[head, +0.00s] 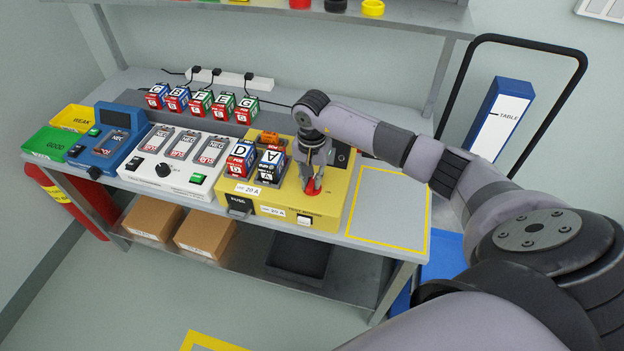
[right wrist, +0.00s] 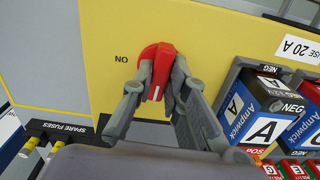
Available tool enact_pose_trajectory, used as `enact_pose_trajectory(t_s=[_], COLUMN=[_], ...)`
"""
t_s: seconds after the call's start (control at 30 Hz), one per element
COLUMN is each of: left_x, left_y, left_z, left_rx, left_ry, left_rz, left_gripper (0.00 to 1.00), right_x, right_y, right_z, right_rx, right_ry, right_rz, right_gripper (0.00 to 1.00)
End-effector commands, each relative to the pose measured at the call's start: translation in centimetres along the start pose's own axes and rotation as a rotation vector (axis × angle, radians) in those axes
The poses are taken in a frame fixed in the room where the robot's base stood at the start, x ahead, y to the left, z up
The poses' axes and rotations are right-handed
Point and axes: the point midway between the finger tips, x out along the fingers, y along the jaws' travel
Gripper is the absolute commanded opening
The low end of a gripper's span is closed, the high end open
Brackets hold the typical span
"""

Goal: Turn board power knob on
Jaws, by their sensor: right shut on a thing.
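The red power knob (head: 313,187) is on the yellow test board (head: 335,200), right of the fuse holders. In the right wrist view the knob (right wrist: 160,65) has a white pointer line toward the picture's bottom. The ON label (right wrist: 121,59) reads upside down to its left, and the line does not point at it. My right gripper (right wrist: 165,85) is shut on the knob, one finger on each side; in the head view the gripper (head: 314,178) comes down onto it from above. My left gripper is not in view.
Batteries D (head: 241,158) and A (head: 270,166) stand in the board's holders, close to the left of my gripper. A white charger (head: 180,170) and a blue tester (head: 103,150) are farther left. A yellow-outlined grey area (head: 388,210) on the right is empty.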

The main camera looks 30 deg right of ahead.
Motion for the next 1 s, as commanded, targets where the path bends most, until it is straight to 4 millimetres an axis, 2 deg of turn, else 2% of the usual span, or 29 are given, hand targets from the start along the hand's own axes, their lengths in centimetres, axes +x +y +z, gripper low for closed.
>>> enact_pose_trajectory(t_s=[0.5,1.0], left_x=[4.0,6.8], left_y=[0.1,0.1], left_z=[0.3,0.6], left_rx=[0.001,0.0], left_ry=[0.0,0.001], left_rz=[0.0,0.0], left_gripper=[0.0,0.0], right_x=[0.3,0.2], right_y=[0.0,0.0], right_z=[-0.1,-0.1], right_rx=[0.43,0.904], right_ry=[0.003,0.002], right_rz=[-0.002,-0.002], right_gripper=[0.0,0.0])
